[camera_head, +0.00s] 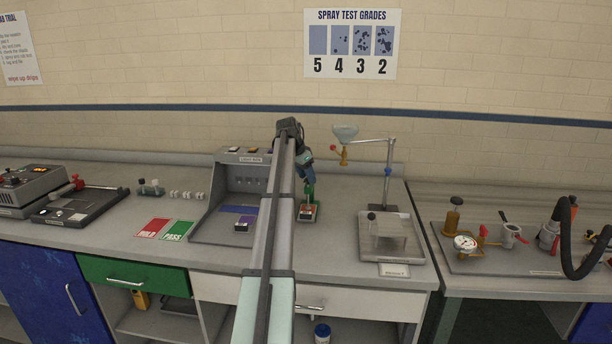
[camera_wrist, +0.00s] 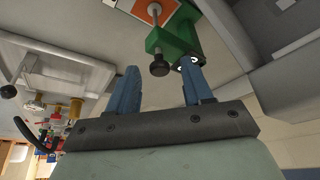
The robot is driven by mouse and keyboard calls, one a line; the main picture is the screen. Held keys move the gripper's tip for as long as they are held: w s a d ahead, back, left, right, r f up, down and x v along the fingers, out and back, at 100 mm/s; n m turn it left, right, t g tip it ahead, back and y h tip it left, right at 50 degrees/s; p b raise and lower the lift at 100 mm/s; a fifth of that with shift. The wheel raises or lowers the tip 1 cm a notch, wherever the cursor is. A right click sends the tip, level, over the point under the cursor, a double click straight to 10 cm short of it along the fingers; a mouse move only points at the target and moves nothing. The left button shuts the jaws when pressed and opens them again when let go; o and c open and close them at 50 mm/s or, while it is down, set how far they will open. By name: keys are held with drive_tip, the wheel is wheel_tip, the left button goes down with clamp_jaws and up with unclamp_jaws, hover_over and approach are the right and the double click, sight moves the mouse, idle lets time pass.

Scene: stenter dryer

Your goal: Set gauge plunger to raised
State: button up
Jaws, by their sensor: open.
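The gauge is a small green stand (camera_head: 310,191) on an orange-red base (camera_head: 316,212) on the bench, just right of the light-grey booth. In the wrist view its green body (camera_wrist: 183,42) fills the top middle, and its dark round plunger knob (camera_wrist: 159,69) shows in front of it. My gripper (camera_head: 307,175) is above the gauge. In the wrist view my gripper (camera_wrist: 160,75) is open, with the knob appearing between its blue fingertips and no visible contact. Whether the plunger is up or down cannot be told.
The booth (camera_head: 242,180) stands close on the left. A spray stand with a funnel (camera_head: 345,133) and a grey plate (camera_head: 368,240) stand on the right. Red and green cards (camera_head: 178,230) lie farther left. Bare bench lies in front of the gauge.

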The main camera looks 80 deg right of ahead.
drive_tip(key=shift+c, duration=0.2)
clamp_jaws()
idle(0.4)
